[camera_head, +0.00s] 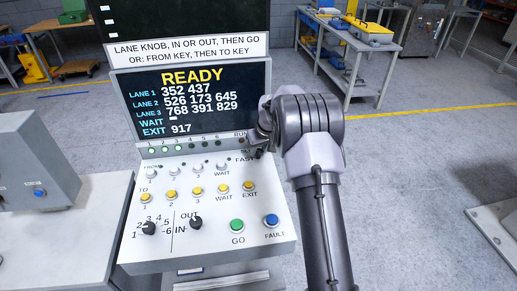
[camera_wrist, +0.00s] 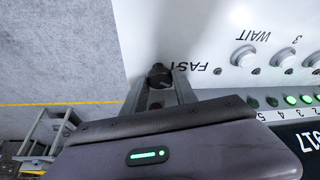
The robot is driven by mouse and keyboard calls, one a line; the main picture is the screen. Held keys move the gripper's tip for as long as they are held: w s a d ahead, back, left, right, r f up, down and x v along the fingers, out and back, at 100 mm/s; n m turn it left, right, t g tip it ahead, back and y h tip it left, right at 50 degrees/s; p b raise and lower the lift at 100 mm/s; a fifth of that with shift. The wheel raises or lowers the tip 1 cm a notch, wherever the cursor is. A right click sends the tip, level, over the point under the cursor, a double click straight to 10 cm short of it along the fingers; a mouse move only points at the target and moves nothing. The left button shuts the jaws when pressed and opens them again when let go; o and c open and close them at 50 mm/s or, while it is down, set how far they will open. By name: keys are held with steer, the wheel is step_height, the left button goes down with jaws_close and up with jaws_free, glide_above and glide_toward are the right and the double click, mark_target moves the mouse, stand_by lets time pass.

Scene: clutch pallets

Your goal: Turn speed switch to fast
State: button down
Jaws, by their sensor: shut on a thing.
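The speed switch is a small black knob (camera_wrist: 158,76) on the white control panel (camera_head: 211,231), beside the FAST label. In the wrist view it sits between the two fingers of my gripper (camera_wrist: 159,88), which is shut on it. In the head view my arm comes in from the right and covers part of the panel's upper right corner. The dark knob (camera_head: 259,153) shows only as a small part there, next to the FAST lettering. Which way the switch points cannot be told.
The panel holds yellow buttons (camera_head: 199,193), white FROM buttons (camera_head: 198,169), two black rotary knobs (camera_head: 149,228), a green GO button (camera_head: 236,225) and a blue FAULT button (camera_head: 271,221). A display (camera_head: 192,104) above reads READY. Open floor lies to the right.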

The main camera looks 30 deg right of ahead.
steer(key=n+y, duration=0.1)
steer(key=n, duration=0.1)
steer(key=n+y, duration=0.1)
steer(key=n, duration=0.2)
steer(key=shift+d+n, duration=0.2)
steer(key=shift+n, duration=0.1)
steer(key=shift+g, duration=0.3)
steer(key=c, duration=1)
jaws_free()
steer(key=p+v, duration=0.3)
steer(key=v, duration=1.4)
steer(key=shift+d, duration=0.25)
steer(key=shift+s+a+r, duration=0.1)
steer(key=shift+r, duration=0.1)
